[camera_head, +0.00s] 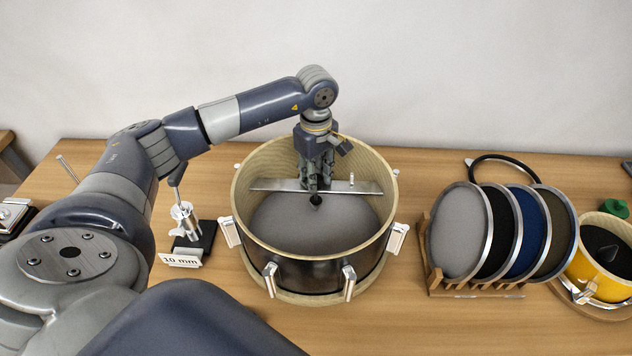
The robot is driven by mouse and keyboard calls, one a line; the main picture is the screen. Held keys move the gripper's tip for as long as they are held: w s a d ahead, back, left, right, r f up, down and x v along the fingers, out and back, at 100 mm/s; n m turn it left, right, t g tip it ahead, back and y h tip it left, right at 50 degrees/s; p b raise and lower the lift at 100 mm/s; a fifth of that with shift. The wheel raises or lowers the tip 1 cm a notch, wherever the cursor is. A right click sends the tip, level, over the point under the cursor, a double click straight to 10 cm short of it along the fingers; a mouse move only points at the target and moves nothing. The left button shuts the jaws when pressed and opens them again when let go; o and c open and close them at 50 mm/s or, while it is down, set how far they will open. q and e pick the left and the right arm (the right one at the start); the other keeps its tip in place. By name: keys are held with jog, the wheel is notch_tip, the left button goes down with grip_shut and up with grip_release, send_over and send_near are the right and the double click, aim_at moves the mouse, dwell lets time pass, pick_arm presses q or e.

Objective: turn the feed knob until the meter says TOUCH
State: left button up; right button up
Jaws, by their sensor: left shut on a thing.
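My left gripper (316,188) points down into a large drum shell (250,192), over its grey mesh pad (300,235). A flat metal bar (270,184) spans the shell, with a short pin near its right end. The gripper is shut at the middle of the bar on a small dark knob (316,200), mostly hidden by the fingers; I take it for the feed knob. No readable meter face shows. My right gripper is not in view.
A card reading "10 mm" (181,260) stands by a small metal tool (185,222) on a dark base. To the right are a wooden rack (470,292) of several round pads, a black ring (507,157) and a yellow drum (590,270).

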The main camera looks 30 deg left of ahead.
pick_arm(q)
jog(key=shift+m+b, duration=0.4)
jog(key=shift+m, duration=0.1)
jog(key=shift+r, duration=0.1)
jog(key=o, duration=0.8)
notch_tip(320, 180, up, 12)
jog(key=shift+f, duration=0.1)
dwell(0.6)
